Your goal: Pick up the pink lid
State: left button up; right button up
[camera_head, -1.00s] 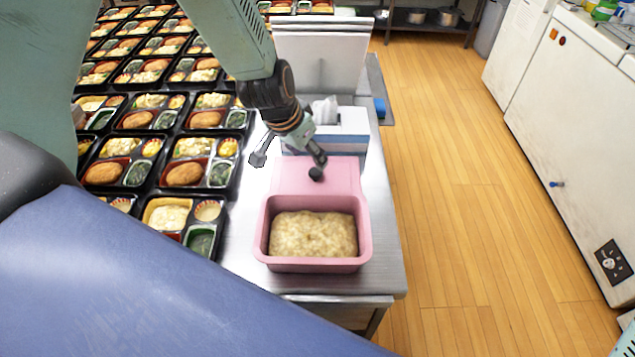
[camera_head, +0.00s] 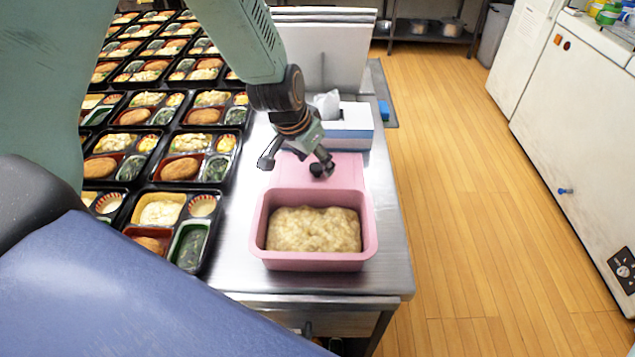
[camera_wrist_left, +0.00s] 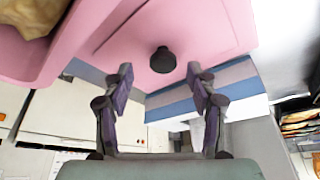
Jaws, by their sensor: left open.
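The pink lid (camera_head: 348,172) lies on the steel table just behind the pink container (camera_head: 370,236), which holds a pale, lumpy food. A round black knob (camera_wrist_left: 163,60) stands on the lid in the left wrist view, where the lid (camera_wrist_left: 205,28) also shows. My left gripper (camera_head: 295,165) is over the lid's left part, its fingers spread and empty. In the left wrist view the knob appears in line with the gap between the fingertips (camera_wrist_left: 161,86), beyond them. In the head view one fingertip overlaps the knob, and contact cannot be told. My right gripper is out of view.
A blue-and-white tissue box (camera_head: 350,138) stands right behind the lid, with white upright panels (camera_head: 325,55) farther back. Rows of filled black bento trays (camera_head: 165,185) lie along the left. The table's right edge borders open wooden floor (camera_head: 470,220).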

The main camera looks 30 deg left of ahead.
aim_at(316, 167)
pick_arm(q)
jog(key=shift+f+b, duration=0.35)
jog(key=shift+f, duration=0.25)
jog(key=shift+w+a+f+b, duration=0.2)
jog(key=shift+w+f+b, duration=0.3)
jog(key=shift+f+b, duration=0.3)
jog(key=shift+w+d+f, duration=0.1)
jog(key=shift+w+f, duration=0.2)
jog(key=shift+f, duration=0.15)
jog(key=shift+d+r, duration=0.1)
jog(key=shift+s+r, duration=0.2)
jog(key=shift+s, duration=0.1)
jog(key=shift+w+f, duration=0.2)
jog(key=shift+w, duration=0.05)
jog(key=c, duration=0.3)
jog(key=shift+s+r, duration=0.1)
jog(key=shift+s, duration=0.1)
jog(key=c, duration=0.5)
grip_shut()
